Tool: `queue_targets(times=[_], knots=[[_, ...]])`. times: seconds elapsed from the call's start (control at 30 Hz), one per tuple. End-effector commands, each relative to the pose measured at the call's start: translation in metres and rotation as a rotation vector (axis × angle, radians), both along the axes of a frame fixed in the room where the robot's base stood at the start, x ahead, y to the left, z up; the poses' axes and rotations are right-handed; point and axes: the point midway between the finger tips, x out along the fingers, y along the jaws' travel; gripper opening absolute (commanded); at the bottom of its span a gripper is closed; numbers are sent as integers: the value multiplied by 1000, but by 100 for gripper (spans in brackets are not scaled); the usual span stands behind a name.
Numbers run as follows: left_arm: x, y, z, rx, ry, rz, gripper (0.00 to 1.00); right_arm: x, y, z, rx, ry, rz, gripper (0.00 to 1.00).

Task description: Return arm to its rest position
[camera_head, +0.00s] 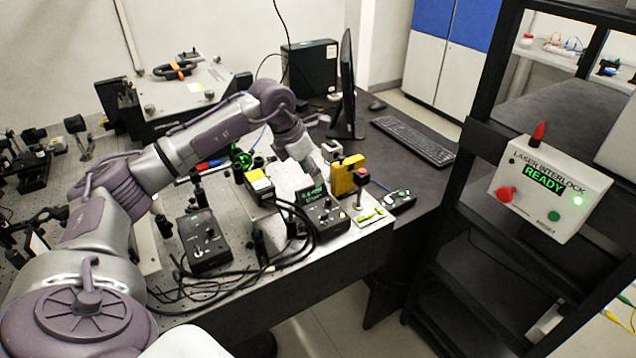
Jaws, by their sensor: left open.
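My left arm reaches in from the left across the bench, elbow raised. Its wrist bends down at the middle of the view, and my left gripper (312,180) points down just behind a small black control box (325,212) with a lit green display. The fingers are small and partly hidden, and I see nothing held in them. A yellow block-shaped device (347,175) stands just right of the gripper. A yellow-topped part (259,183) is to its left. I cannot tell whether the gripper touches any of these. My right gripper is not in view.
Another black control box (203,240) with cables stands near the front edge. A monitor (347,90) and keyboard (413,139) are behind right. A laser interlock box (550,190) reading READY sits on a black rack. A large instrument (185,90) stands behind the arm.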

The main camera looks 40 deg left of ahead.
Motion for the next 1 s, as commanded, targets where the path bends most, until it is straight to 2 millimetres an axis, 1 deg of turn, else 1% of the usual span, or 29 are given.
queue_targets(times=[0.03,0.1,0.2,0.67,0.77,0.87,0.97,1.0], knots=[[-2,1,5,2,-1,1,44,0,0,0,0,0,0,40],[-3,2,9,2,-1,1,44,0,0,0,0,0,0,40],[-5,2,12,1,0,0,44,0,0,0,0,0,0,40],[-5,2,12,0,1,0,44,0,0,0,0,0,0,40],[-4,-3,10,-11,-4,-7,44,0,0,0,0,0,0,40],[0,-29,4,-80,-30,-41,44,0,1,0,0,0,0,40],[5,-85,-4,-240,-87,-98,44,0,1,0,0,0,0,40],[5,-113,-5,-331,-115,-118,44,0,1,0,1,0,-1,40]])
